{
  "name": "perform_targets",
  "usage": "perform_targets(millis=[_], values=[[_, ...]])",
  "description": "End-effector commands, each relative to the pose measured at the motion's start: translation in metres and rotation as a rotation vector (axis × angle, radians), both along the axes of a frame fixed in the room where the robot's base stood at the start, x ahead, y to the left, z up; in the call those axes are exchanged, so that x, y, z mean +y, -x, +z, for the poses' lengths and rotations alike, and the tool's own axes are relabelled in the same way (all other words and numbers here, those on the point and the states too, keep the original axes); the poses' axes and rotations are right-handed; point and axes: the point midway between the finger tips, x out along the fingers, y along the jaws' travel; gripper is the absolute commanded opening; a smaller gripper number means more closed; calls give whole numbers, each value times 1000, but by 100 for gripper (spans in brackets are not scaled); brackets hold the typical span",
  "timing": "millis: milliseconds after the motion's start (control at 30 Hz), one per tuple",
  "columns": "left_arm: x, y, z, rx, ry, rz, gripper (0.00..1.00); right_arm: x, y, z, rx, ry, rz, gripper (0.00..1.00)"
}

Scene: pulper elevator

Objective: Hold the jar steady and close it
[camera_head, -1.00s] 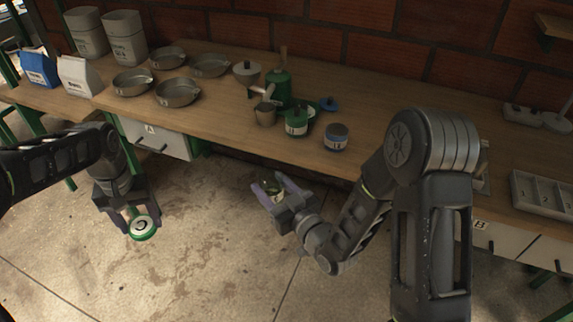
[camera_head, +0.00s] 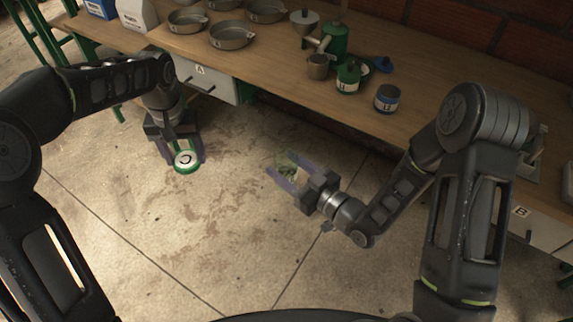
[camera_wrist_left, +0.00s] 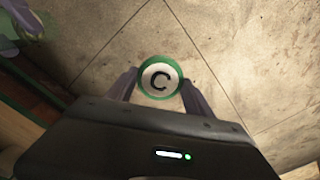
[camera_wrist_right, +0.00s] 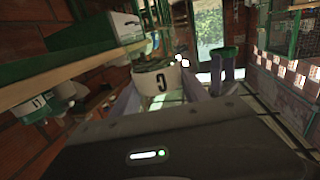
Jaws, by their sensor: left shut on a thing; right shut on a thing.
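My left gripper (camera_head: 176,148) is shut on a round lid (camera_head: 186,161) with a green rim and a black C on its white top. The lid also shows between the fingers in the left wrist view (camera_wrist_left: 160,78). My right gripper (camera_head: 287,178) is shut on a clear jar (camera_head: 290,164), held to the right of the lid and apart from it. In the right wrist view the jar carries a white label with a C (camera_wrist_right: 158,83). The jar's mouth is hard to make out in the head view. Both grippers are over the floor in front of the bench.
The wooden bench (camera_head: 290,70) runs behind both grippers. The floor (camera_head: 230,235) in front is clear.

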Motion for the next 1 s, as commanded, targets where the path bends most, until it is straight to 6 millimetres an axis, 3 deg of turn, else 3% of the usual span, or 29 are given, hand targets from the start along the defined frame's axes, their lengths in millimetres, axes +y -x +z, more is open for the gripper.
perform_targets(millis=[167,267,467,700,833,1000], values=[[-25,-5,10,-2,2,-16,24,0,0,1,-2,-1,0,0],[-51,-9,21,-3,4,-30,24,0,0,1,-2,-1,0,0],[-118,-8,48,-2,6,-66,24,0,0,1,-2,0,-1,0],[-196,7,80,1,6,-108,24,0,0,1,-2,0,-1,0],[-222,17,91,2,4,-122,24,0,0,1,-2,0,-1,0],[-237,23,98,4,3,-129,24,0,0,1,-2,0,-1,0]])
